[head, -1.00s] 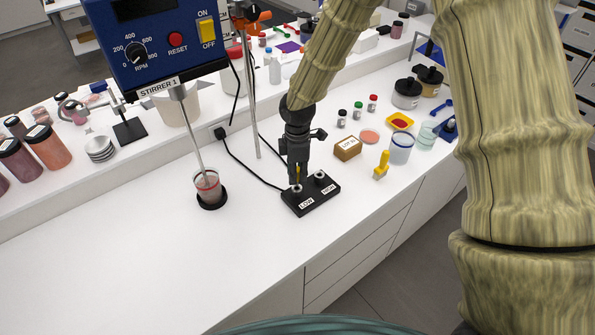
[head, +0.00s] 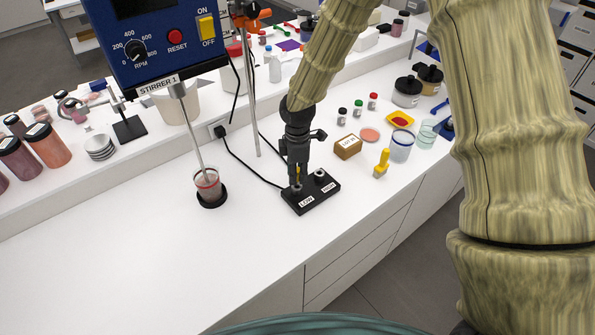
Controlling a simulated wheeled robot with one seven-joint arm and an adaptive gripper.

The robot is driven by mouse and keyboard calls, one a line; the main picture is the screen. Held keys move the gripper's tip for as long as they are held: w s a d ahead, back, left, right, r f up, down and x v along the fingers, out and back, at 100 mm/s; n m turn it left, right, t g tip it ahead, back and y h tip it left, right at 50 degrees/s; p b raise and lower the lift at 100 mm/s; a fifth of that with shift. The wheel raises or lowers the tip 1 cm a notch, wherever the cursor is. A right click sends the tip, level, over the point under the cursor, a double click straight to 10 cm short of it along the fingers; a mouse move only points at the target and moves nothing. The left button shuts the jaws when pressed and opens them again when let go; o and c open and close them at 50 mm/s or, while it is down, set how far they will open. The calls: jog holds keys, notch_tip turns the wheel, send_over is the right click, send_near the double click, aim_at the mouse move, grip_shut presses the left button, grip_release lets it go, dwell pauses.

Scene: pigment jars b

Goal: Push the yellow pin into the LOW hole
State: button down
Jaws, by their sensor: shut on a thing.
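The black two-hole block (head: 318,201) lies on the white bench, with a LOW label (head: 306,201) at left and a HIGH label (head: 329,188) at right. Each hole has a pale ring; the LOW ring (head: 296,189) is right below my gripper. My gripper (head: 297,180) points down over the LOW side, shut on the yellow pin (head: 298,170), of which only a thin yellow strip shows between the dark fingers. The pin's lower end is too small and hidden to tell how far it is in the hole.
A stirred beaker (head: 207,186) under the blue stirrer (head: 160,40) stands left of the block. A small brown box (head: 348,147), a yellow-handled tool (head: 382,163) and a blue-rimmed jar (head: 401,147) stand to the right. A black cable runs behind. The front left bench is clear.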

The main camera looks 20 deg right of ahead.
aim_at(298, 169)
jog(key=shift+f+b, duration=0.45)
jog(key=shift+f, duration=0.75)
jog(key=c, duration=1.1)
grip_release()
jog(key=shift+c, duration=0.2)
jog(key=shift+r, duration=0.1)
notch_tip(298, 169, up, 12)
jog(key=shift+f, duration=0.1)
